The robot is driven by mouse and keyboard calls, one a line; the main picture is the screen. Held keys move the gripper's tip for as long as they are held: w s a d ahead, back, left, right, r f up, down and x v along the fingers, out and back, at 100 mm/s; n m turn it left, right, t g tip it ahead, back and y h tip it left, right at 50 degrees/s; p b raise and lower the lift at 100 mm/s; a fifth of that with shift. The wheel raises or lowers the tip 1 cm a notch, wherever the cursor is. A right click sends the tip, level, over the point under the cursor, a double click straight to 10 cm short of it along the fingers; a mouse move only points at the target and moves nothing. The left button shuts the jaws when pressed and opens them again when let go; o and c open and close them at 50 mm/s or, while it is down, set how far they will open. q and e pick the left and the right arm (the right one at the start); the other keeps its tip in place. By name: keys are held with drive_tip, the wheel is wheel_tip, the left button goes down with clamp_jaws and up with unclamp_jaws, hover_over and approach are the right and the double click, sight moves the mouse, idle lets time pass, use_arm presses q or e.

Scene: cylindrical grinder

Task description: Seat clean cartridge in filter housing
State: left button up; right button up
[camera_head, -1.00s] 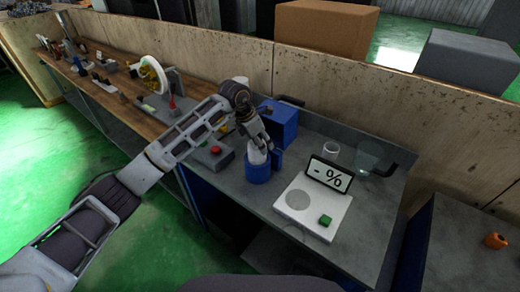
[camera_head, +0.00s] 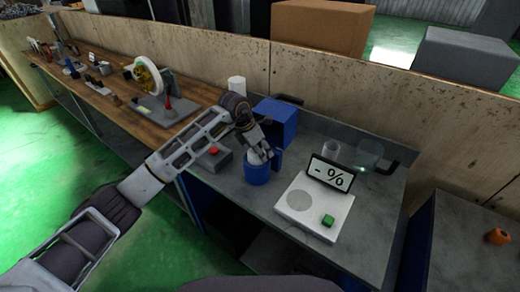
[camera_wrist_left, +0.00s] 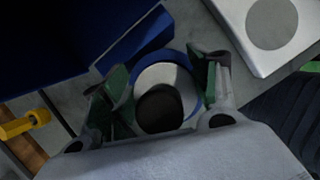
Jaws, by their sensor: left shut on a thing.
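The white cartridge (camera_head: 255,157) stands in the mouth of the blue round filter housing (camera_head: 257,174) on the grey bench. In the left wrist view the cartridge's pale top with a dark round centre (camera_wrist_left: 159,104) sits within the housing's blue rim (camera_wrist_left: 178,55). My left gripper (camera_head: 260,150) comes down from above and is shut on the cartridge, its green-padded fingers (camera_wrist_left: 160,88) on either side of it. How deep the cartridge sits is hidden. My right gripper is not in view.
A blue box (camera_head: 277,122) stands close behind the housing. A red-button box (camera_head: 212,158) is to the left. Clear glasses (camera_head: 331,149) stand at the back.

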use_arm(q)
drive_tip(key=o, duration=1.2)
drive_tip(key=shift+f, duration=0.1)
drive_tip(key=o, duration=0.4)
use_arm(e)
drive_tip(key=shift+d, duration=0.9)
